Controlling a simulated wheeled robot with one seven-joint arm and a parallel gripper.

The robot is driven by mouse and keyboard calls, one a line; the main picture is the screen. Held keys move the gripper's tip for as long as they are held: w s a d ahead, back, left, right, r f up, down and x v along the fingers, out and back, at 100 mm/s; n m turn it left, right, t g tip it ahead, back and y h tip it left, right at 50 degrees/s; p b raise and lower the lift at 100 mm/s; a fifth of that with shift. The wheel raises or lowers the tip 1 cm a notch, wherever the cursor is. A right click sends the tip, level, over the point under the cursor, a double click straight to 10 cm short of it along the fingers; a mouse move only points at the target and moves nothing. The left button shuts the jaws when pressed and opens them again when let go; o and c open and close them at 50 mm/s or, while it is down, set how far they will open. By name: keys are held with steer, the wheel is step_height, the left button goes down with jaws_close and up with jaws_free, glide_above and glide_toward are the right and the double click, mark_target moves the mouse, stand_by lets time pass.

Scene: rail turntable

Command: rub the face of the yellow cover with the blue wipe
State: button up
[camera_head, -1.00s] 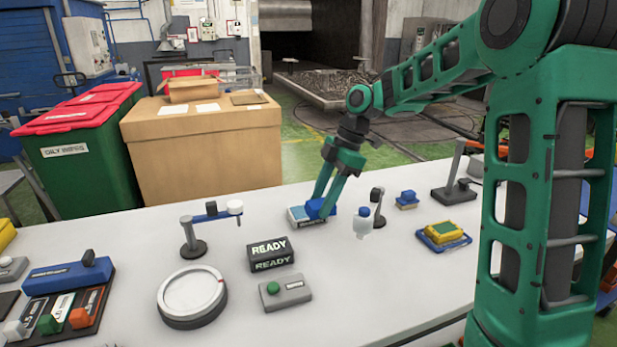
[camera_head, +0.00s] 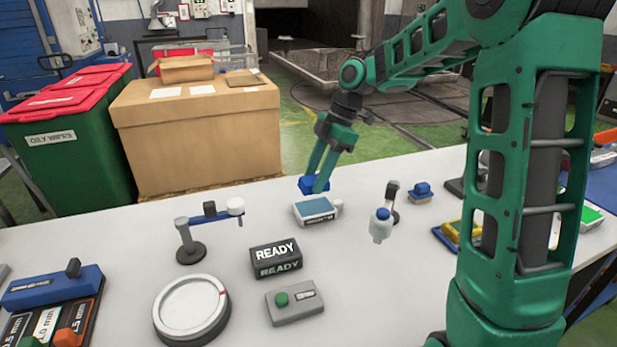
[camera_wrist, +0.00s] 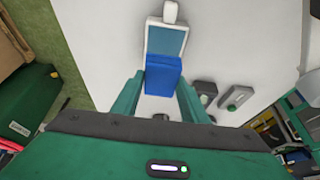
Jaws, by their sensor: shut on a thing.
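My gripper (camera_head: 315,180) is shut on the blue wipe (camera_head: 310,187), a blue block between the fingertips. In the wrist view the blue wipe (camera_wrist: 163,76) sits between the two green fingers, against the near end of a white tray with a teal pad (camera_wrist: 167,40). In the head view this tray (camera_head: 315,221) is just below and in front of the wipe; whether they touch is unclear. The yellow cover (camera_head: 449,232) lies on a blue base at the right of the table, partly hidden by my arm. My gripper is well to its left.
Between wipe and cover stand a small bottle on a stand (camera_head: 381,227) and a blue-topped block (camera_head: 420,192). A READY sign (camera_head: 275,258), a green-button box (camera_head: 294,302), a round dial (camera_head: 191,308) and a small post with an arm (camera_head: 189,245) are nearer.

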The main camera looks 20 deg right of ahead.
mark_target(317, 206)
steer(key=shift+d+f, duration=0.2)
steer(key=shift+f, duration=2.2)
steer(key=shift+f, duration=0.5)
steer(key=shift+r, duration=3.5)
steer(key=shift+s, duration=0.15)
